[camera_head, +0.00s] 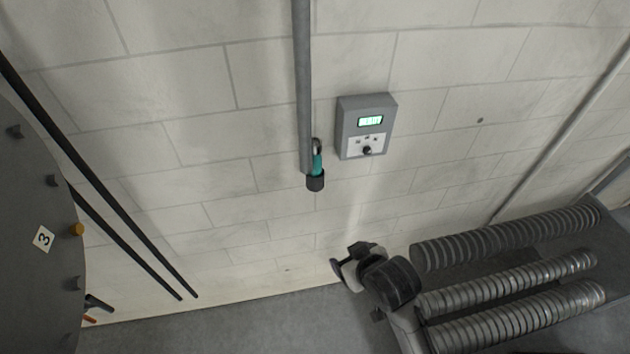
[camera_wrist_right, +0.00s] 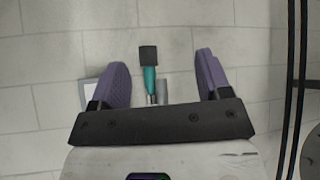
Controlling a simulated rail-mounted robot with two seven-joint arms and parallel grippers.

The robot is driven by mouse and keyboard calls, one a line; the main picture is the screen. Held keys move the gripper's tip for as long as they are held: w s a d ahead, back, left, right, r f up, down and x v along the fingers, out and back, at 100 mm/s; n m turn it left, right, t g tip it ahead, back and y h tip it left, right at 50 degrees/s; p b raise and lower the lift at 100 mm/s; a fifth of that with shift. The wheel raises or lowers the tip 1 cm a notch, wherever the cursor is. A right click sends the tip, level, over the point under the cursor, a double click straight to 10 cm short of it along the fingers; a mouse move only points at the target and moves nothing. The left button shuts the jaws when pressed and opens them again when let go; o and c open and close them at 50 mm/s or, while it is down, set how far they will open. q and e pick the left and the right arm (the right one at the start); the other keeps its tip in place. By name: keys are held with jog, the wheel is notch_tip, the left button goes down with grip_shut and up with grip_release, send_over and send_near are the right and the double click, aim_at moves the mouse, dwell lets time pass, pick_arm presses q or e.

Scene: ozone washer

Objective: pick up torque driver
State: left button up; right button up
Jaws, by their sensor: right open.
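The torque driver (camera_head: 317,165) has a teal handle and a black end. In the head view it hangs upright against the wall at the foot of a grey vertical pipe. My right gripper (camera_head: 350,262) is below it and slightly right, apart from it. In the right wrist view my right gripper (camera_wrist_right: 161,62) is open, its purple-padded fingers spread wide. There the driver (camera_wrist_right: 149,78) shows between the fingers with its black end upward; its lower part is hidden by the gripper body. Nothing is in the jaws. My left gripper is not seen.
A grey wall box (camera_head: 366,126) with a lit display is just right of the driver. The grey pipe (camera_head: 303,80) runs up the block wall. A large grey round vessel (camera_head: 35,230) marked 3 and two dark rods (camera_head: 120,235) are at left. The wall below the driver is bare.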

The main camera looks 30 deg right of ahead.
jog(key=w+d+f+m+t+b, duration=0.1)
jog(key=w+d+t+b, duration=0.15)
jog(key=w, duration=0.75)
jog(key=m+t+h, duration=0.1)
jog(key=t+h, duration=0.1)
jog(key=t, duration=0.5)
send_near(317, 167)
jog(key=w, duration=0.5)
jog(key=w+d, duration=0.1)
jog(key=w, duration=0.2)
jog(key=shift+r, duration=0.15)
jog(key=shift+w+d, duration=0.1)
jog(key=shift+w, duration=1.05)
jog(key=shift+w+d, duration=0.15)
jog(key=shift+w, duration=1)
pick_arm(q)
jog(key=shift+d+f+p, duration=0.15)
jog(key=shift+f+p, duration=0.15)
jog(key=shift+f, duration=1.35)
pick_arm(e)
jog(key=shift+w, duration=0.55)
jog(key=shift+c, duration=0.2)
